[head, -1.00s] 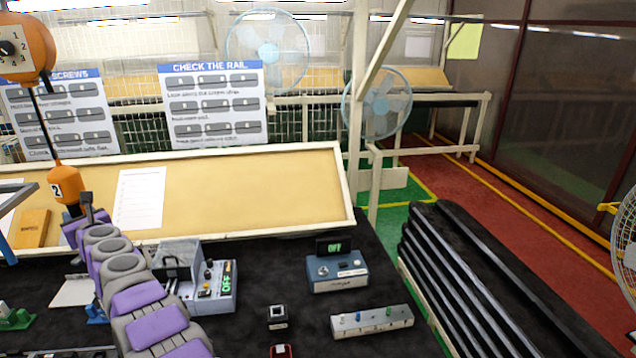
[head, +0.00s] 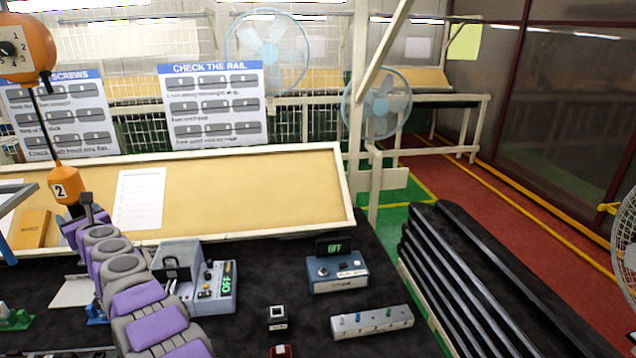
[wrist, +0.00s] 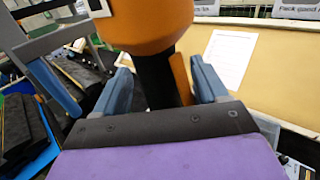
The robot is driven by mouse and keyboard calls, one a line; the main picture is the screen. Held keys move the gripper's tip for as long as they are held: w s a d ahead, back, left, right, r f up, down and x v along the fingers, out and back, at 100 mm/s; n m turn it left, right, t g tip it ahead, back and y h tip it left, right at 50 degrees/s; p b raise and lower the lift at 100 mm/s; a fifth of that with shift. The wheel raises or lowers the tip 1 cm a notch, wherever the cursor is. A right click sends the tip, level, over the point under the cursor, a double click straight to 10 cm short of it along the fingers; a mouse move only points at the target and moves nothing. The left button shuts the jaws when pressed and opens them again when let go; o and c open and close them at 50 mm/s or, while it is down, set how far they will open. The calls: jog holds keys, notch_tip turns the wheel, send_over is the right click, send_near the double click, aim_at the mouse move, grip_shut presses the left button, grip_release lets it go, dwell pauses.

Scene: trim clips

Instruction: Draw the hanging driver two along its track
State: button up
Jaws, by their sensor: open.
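The hanging driver marked 2 (head: 66,184) is orange with a black lower body. It hangs on a dark cord from an orange balancer (head: 24,50) with a numbered dial at the upper left. My gripper (head: 88,214) is at the driver's lower part in the head view. In the wrist view, the two blue-grey fingers of my gripper (wrist: 160,84) stand apart, one on each side of the driver's black body (wrist: 155,82). A gap shows beside the body, so the fingers look open around it. The driver's orange housing (wrist: 150,20) is above them. The track is out of view.
A blue device reading OFF (head: 337,272), a grey unit (head: 215,290) and a long block with pegs (head: 372,322) stand on the dark bench. A tilted tan board (head: 250,195) is behind. Stacked black rails (head: 490,280) lie at right. A grey bar (head: 15,200) is left of the driver.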

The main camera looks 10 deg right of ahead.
jog(key=shift+s+d, duration=0.1)
jog(key=b, duration=0.1)
jog(key=s+b, duration=0.1)
jog(key=b, duration=0.1)
jog(key=shift+d+f, duration=0.2)
jog(key=shift+d, duration=0.2)
jog(key=b+v, duration=1.3)
jog(key=v, duration=0.2)
jog(key=shift+s+d+r+b, duration=0.2)
jog(key=shift+s+d+b, duration=0.05)
jog(key=shift+b, duration=0.15)
dwell(0.4)
